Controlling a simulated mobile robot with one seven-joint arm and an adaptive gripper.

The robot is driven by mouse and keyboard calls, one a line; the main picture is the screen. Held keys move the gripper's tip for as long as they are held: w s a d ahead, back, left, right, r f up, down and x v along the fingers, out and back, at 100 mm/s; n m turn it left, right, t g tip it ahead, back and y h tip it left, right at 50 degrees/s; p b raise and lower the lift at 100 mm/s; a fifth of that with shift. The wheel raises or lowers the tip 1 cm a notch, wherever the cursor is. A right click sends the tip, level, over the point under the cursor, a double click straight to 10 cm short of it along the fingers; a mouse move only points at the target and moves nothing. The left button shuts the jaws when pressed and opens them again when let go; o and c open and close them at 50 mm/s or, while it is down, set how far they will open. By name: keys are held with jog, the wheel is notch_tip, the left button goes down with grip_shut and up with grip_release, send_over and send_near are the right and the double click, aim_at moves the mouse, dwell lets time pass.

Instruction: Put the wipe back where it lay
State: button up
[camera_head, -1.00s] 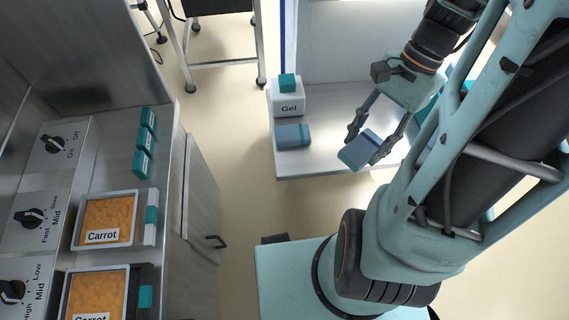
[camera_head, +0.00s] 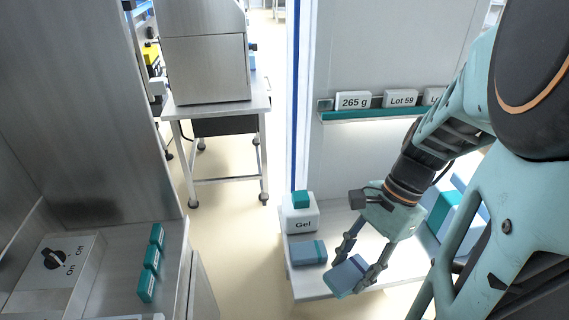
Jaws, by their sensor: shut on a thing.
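A blue wipe pack (camera_head: 347,277) is held between the two fingers of my gripper (camera_head: 354,269), which points down and is shut on it. The wipe is tilted and appears at the front edge of the white worktop (camera_head: 334,222). Whether it touches the top, I cannot tell. A second blue pack (camera_head: 308,253) with a teal band lies flat on the worktop, to the left of the held one. A white box marked Gel (camera_head: 301,222) with a teal top stands behind that pack.
Blue and teal packs (camera_head: 445,210) are at the right, partly hidden by my arm. A teal rail (camera_head: 365,115) with label cards is on the wall behind. At left is a counter with a knob panel (camera_head: 55,262) and small teal blocks (camera_head: 151,262). A wheeled stand (camera_head: 220,112) is farther back.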

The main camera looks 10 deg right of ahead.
jog(key=b, duration=0.2)
send_over(312, 284)
jog(key=d, duration=0.2)
jog(key=f, duration=0.6)
jog(key=shift+w+a+f, duration=0.2)
jog(key=shift+f, duration=0.15)
jog(key=shift+w+a+f+b, duration=0.15)
jog(key=shift+f+b, duration=0.35)
jog(key=shift+f, duration=1.2)
jog(key=shift+f, duration=0.1)
jog(key=o, duration=0.6)
jog(key=shift+f, duration=0.1)
jog(key=shift+o, duration=0.7)
